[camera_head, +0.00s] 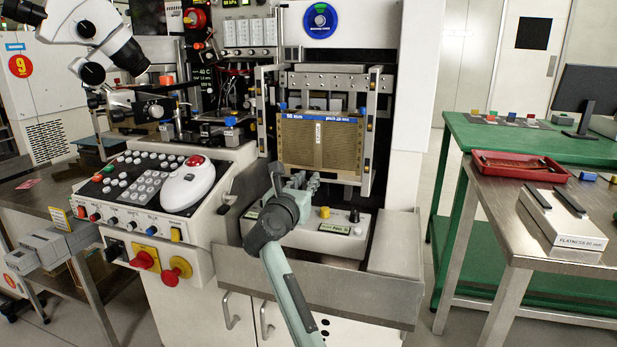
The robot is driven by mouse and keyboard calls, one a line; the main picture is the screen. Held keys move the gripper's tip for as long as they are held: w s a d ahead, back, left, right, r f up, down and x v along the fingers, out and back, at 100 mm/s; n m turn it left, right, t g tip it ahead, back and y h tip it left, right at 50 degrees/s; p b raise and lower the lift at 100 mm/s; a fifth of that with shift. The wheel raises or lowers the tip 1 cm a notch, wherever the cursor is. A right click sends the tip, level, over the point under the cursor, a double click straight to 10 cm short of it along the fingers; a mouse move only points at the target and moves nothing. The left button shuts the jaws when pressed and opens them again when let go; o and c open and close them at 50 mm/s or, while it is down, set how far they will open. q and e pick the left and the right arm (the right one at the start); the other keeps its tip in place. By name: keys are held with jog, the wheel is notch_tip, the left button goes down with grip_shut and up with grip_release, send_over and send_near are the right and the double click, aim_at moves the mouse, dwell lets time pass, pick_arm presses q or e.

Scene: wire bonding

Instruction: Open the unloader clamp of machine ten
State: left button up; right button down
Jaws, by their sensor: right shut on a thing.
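The machine (421,90) stands straight ahead; I see no number ten on it. Its unloader holds a brown slotted magazine (345,142) with blue clips, upright between two metal rails (372,130). My right gripper (303,182) is at the magazine's lower left edge, above the small front panel. It is shut on a small part there, at the place of the unloader clamp, and mostly hides it. I cannot tell the clamp's position. My left gripper is not in view.
The front panel carries a yellow button (324,212) and a black knob (354,215). A keypad console (150,185) with a white mouse-like control and a microscope (105,45) stand left. A steel bench (520,230) with a red tray (520,166) is right.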

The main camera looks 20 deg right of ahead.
jog(key=c, duration=1.4)
grip_release()
notch_tip(320, 180, up, 10)
